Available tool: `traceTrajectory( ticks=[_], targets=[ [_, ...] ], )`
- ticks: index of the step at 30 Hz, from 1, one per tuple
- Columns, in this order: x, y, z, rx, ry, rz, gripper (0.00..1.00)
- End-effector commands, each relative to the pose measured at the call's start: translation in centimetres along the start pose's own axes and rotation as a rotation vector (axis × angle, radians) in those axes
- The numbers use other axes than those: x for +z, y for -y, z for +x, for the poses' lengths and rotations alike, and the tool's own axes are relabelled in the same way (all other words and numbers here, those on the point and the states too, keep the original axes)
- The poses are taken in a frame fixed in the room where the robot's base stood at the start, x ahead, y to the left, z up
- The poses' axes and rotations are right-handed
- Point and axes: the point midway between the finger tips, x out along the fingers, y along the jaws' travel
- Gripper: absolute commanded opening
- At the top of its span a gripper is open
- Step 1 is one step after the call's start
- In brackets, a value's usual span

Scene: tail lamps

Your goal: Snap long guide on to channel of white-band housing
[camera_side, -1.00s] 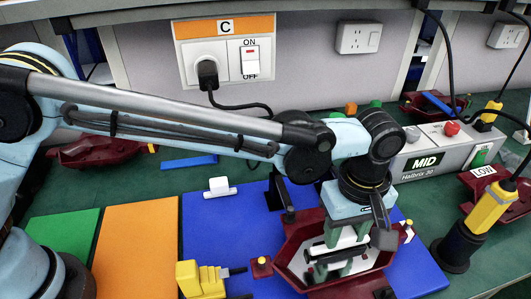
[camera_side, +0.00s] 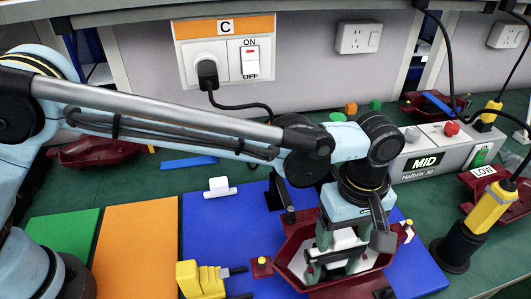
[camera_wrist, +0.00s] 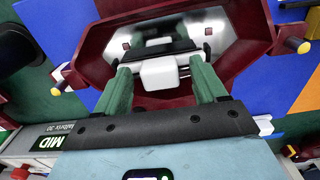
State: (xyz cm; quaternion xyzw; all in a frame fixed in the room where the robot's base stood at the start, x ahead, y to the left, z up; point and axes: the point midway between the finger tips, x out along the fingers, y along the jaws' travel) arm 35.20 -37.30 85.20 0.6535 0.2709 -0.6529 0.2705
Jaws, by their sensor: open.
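The housing (camera_side: 290,245) is a dark red tray-like shell with a shiny pale interior, lying on the blue mat; it also shows in the wrist view (camera_wrist: 90,45). A white block (camera_wrist: 165,72), which looks like part of the long guide, lies inside it beside a dark bar (camera_wrist: 150,47). My gripper (camera_wrist: 160,70) has green fingers, one on each side of the white block, with gaps visible. In the side view my gripper (camera_side: 337,266) reaches down into the housing. The fingers and wrist hide part of the channel; whether the guide is fully seated I cannot tell.
A small white part (camera_side: 220,187) stands on the blue mat (camera_side: 215,225). A yellow stepped block (camera_side: 200,279) is at the front. A grey control box (camera_side: 440,150) and a black-and-yellow upright tool (camera_side: 480,220) stand to the right. Orange (camera_side: 138,245) and green mats on the left are clear.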

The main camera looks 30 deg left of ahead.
Motion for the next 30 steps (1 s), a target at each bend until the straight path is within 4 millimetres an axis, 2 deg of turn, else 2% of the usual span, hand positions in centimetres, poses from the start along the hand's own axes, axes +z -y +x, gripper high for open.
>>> traceTrajectory(
  ticks=[5, 18, 24, 30],
  targets=[
    [0.0, 0.0, -1.7, 0.000, 0.000, 0.000, 0.71],
    [0.0, 0.0, -9.8, 0.000, 0.000, 0.000, 0.71],
    [0.0, 0.0, -11.5, 0.000, 0.000, 0.000, 0.71],
    [0.0, 0.0, -12.0, 0.000, 0.000, 0.000, 0.71]
  ],
)
